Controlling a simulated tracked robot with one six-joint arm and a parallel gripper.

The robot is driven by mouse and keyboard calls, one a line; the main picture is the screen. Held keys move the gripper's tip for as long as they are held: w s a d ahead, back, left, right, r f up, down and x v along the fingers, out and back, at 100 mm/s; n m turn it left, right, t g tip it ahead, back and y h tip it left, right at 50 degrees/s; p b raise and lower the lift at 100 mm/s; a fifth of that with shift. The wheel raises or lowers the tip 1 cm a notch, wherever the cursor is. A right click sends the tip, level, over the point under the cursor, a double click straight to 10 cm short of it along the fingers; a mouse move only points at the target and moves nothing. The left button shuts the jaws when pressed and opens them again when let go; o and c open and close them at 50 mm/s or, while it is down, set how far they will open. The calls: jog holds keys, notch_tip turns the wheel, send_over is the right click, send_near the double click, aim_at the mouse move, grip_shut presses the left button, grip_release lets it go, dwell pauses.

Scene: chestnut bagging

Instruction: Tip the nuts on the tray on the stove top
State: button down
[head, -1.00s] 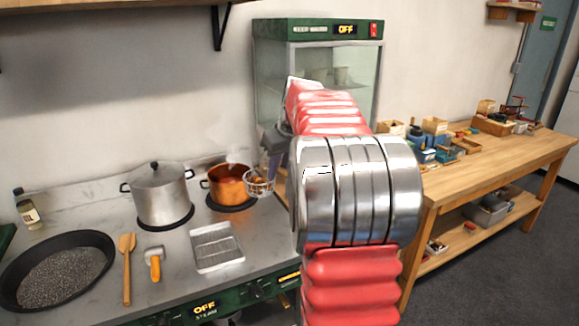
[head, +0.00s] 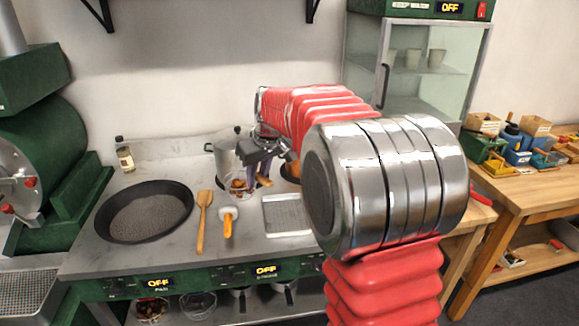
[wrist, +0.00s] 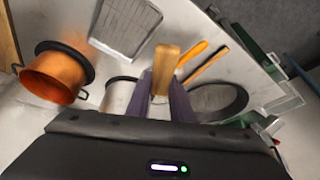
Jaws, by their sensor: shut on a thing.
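My gripper (head: 258,172) is shut on a wooden handle (wrist: 165,65), which stands up between its purple fingers in the wrist view. In the head view a small wire basket (head: 238,187) with brown nuts hangs by the gripper, above the stove top (head: 180,247) and in front of the silver pot. The basket is hidden in the wrist view. The flat metal tray (head: 287,215) lies on the stove top to the right of the basket; it also shows at the top of the wrist view (wrist: 126,25). My arm covers the tray's right edge.
The silver pot (head: 222,158) and the mostly hidden copper pot (wrist: 50,78) stand behind. A wide black pan (head: 145,212), a wooden spatula (head: 202,225) and an orange-handled tool (head: 228,222) lie left of the tray. A bottle (head: 124,155) stands at the back.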

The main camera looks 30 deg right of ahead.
jog(key=a+n, duration=0.1)
jog(key=a, duration=0.8)
jog(key=shift+f+n+y, duration=0.3)
jog(key=shift+f, duration=0.15)
jog(key=shift+w+a, duration=0.1)
jog(key=shift+a, duration=0.1)
